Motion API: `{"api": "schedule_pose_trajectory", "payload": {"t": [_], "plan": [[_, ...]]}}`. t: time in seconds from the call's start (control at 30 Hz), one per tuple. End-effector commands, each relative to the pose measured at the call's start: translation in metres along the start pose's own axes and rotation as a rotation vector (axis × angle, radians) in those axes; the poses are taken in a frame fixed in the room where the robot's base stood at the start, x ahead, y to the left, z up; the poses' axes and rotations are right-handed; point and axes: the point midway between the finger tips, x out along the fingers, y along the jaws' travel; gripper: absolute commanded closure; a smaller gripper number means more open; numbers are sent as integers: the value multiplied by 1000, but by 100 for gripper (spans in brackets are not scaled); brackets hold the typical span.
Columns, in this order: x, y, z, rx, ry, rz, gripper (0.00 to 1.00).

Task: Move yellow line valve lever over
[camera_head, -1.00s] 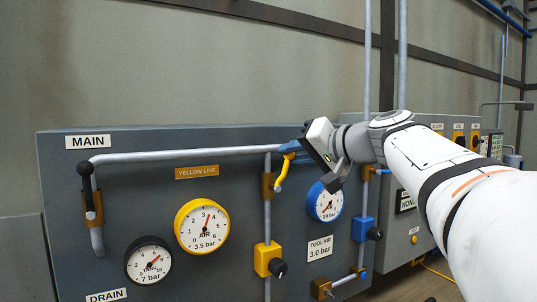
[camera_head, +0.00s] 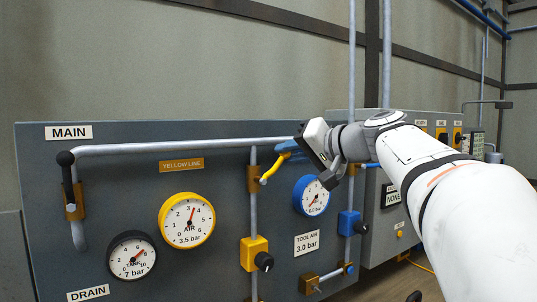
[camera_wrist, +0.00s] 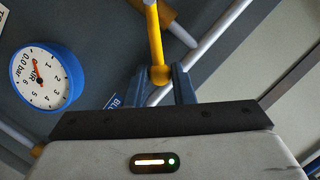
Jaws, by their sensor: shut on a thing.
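In the wrist view the yellow lever (camera_wrist: 154,38) runs down from the top to a rounded end between the two blue fingers. My gripper (camera_wrist: 161,80) is shut on that end. The brass valve body (camera_head: 254,179) is on the vertical pipe, beside the lever. The yellow AIR gauge (camera_head: 187,221) reads near 3.5 bar.
A black-knobbed MAIN lever (camera_head: 67,176) stands upright at the left. The blue gauge (camera_head: 312,196) is just below my gripper. A yellow regulator (camera_head: 255,253) and a blue regulator (camera_head: 349,224) stick out lower down. A pipe (camera_head: 190,146) runs along the panel's top.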

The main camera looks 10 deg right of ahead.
Motion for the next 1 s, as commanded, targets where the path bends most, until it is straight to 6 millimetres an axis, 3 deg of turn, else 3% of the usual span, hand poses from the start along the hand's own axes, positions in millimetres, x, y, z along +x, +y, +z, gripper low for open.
{"api": "schedule_pose_trajectory", "payload": {"t": [0.1,0.53,1.0], "plan": [[1,12,2,1,-1,3,90],[0,14,1,1,-2,1,90],[2,36,7,2,-2,1,90]]}}
